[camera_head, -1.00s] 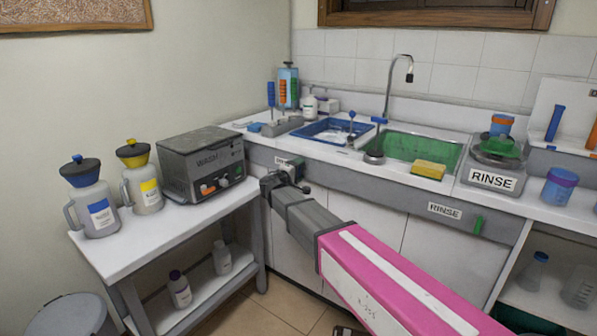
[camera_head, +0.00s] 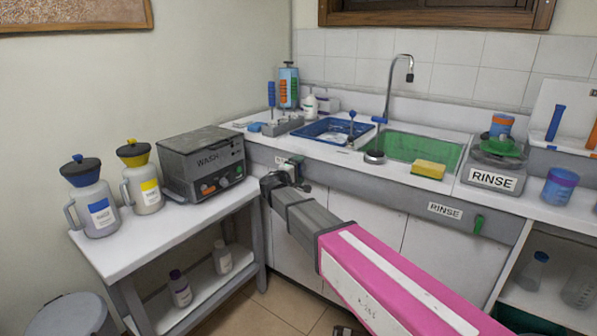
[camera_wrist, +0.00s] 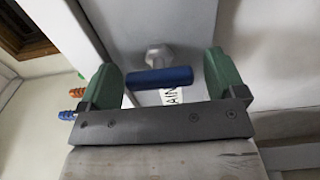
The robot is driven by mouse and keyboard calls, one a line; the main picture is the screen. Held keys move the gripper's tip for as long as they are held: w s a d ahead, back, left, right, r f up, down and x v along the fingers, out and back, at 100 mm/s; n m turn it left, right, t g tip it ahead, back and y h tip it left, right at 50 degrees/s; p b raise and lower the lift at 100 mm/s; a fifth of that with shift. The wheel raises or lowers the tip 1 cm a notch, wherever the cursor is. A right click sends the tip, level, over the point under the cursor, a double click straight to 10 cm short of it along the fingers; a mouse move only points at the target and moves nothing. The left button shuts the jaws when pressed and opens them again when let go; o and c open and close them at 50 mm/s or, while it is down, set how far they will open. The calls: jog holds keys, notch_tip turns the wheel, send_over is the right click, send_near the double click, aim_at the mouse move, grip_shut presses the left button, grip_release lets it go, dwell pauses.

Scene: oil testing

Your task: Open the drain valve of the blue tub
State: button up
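The blue tub (camera_head: 318,131) is set into the counter left of the green basin. In the wrist view a blue lever handle (camera_wrist: 160,78) lies roughly level, below a grey hex fitting (camera_wrist: 160,56), on the grey counter front. A partly covered label ending in "AIN" (camera_wrist: 173,96) is behind it. My gripper (camera_wrist: 163,72) is open, with green fingers on either side of the blue handle. The handle's left end is very near the left finger; I cannot tell if they touch. In the head view my gripper (camera_head: 287,174) is at the counter front below the tub, hiding the handle.
The green basin (camera_head: 448,150) with a tap and a yellow sponge (camera_head: 428,170) is to the right. A "RINSE" label (camera_head: 444,211) and green handle (camera_head: 478,224) are on the counter front.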

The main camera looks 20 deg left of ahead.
jog(key=v, duration=1)
jog(key=shift+s, duration=0.35)
jog(key=shift+a, duration=0.15)
